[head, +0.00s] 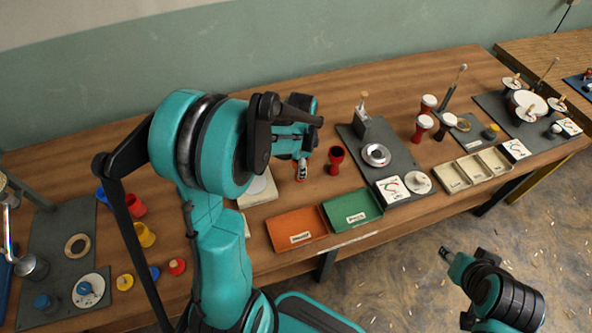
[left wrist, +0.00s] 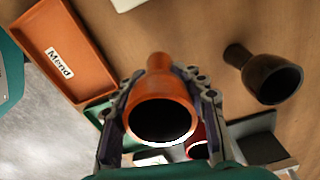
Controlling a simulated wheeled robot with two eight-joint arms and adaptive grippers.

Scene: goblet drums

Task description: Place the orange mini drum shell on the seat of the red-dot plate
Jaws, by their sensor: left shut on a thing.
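In the left wrist view, my left gripper (left wrist: 162,115) is shut on the orange mini drum shell (left wrist: 160,95), one finger on each side. Its wide open mouth faces the camera and its narrow end points away. In the head view, my left gripper (head: 301,168) is over the bench, with only a little orange showing at its tip. A pale plate (head: 262,190) lies just left of it, partly hidden by my arm. No red dot can be made out on any plate. My right gripper (head: 446,253) is over the floor, too small to read.
A red goblet shell (head: 336,158) stands right of my left gripper. A dark goblet shell (left wrist: 272,80) is close by in the left wrist view. The orange tray (head: 297,228) and green tray (head: 352,208) lie at the front edge. A grey station (head: 372,143) stands to the right.

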